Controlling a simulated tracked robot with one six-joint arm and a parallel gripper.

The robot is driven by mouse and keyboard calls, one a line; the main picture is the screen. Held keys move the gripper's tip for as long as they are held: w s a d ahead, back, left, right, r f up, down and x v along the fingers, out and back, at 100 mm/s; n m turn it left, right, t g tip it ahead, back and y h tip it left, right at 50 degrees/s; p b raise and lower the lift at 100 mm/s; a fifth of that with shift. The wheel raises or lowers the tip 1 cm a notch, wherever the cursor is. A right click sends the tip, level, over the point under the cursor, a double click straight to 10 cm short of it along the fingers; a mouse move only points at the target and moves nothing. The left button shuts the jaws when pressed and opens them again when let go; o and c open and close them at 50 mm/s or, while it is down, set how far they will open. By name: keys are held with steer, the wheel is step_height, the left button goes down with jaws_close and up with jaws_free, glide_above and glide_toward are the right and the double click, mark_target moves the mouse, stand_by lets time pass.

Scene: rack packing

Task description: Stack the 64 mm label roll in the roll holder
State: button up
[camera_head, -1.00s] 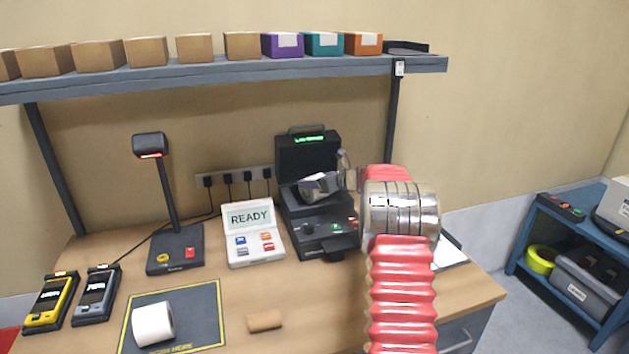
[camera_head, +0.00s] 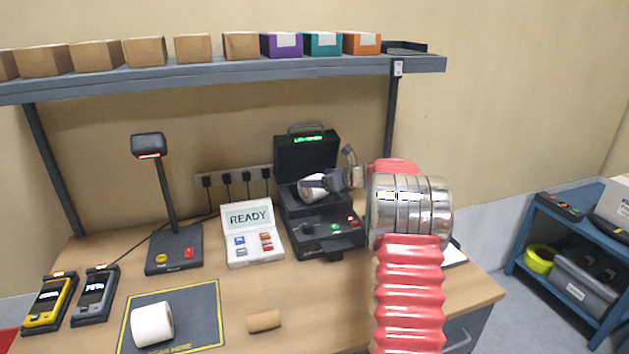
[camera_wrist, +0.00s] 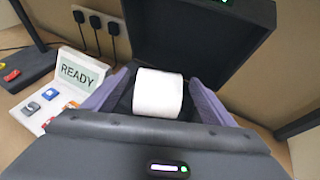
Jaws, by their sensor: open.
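A white label roll (camera_head: 311,189) lies in the roll bay of the black label printer (camera_head: 323,246), whose lid stands open. My gripper (camera_head: 322,183) is at this bay, reaching in from the right. In the wrist view the roll (camera_wrist: 158,98) lies between the two purple fingers of my open gripper (camera_wrist: 158,80), with dark gaps visible beside it. Its lower part is hidden by the gripper body. Another white roll (camera_head: 153,324) lies on its side on the dark mat (camera_head: 205,305). No size marking is readable on either roll.
A READY panel (camera_head: 250,218) stands left of the printer, and a scanner stand (camera_head: 172,250) beyond it. A brown cardboard core (camera_head: 264,321) lies on the front bench. Two handheld devices stand at the left. A shelf (camera_head: 230,72) with boxes runs above.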

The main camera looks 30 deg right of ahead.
steer(key=v, duration=0.9)
steer(key=shift+f, duration=0.1)
stand_by(0.4)
steer(key=s+a+r+n+g+y, duration=0.15)
steer(key=s+a+n, duration=0.35)
steer(key=a, duration=0.5)
steer(key=s+a+r+n+g, duration=0.2)
steer(key=s+a+n, duration=0.3)
steer(key=a, duration=0.6)
steer(key=s+a+r+n+g+y, duration=0.1)
steer(key=s+a+n+g, duration=0.15)
steer(key=a+n, duration=0.6)
steer(key=s+a+f+n+h, duration=0.1)
steer(key=s+a+f+n, duration=0.1)
steer(key=s+n, duration=0.3)
steer(key=s+a+f+n+g+h, duration=0.1)
steer(key=s+a+n, duration=0.4)
steer(key=s, duration=0.7)
steer(key=s+a+f+n+h, duration=0.2)
steer(key=s+n, duration=0.4)
steer(key=s, duration=0.3)
steer(key=shift+a+f+g, duration=0.3)
steer(key=shift+a+f, duration=0.1)
steer(key=shift+a, duration=0.25)
steer(key=shift+o, duration=0.4)
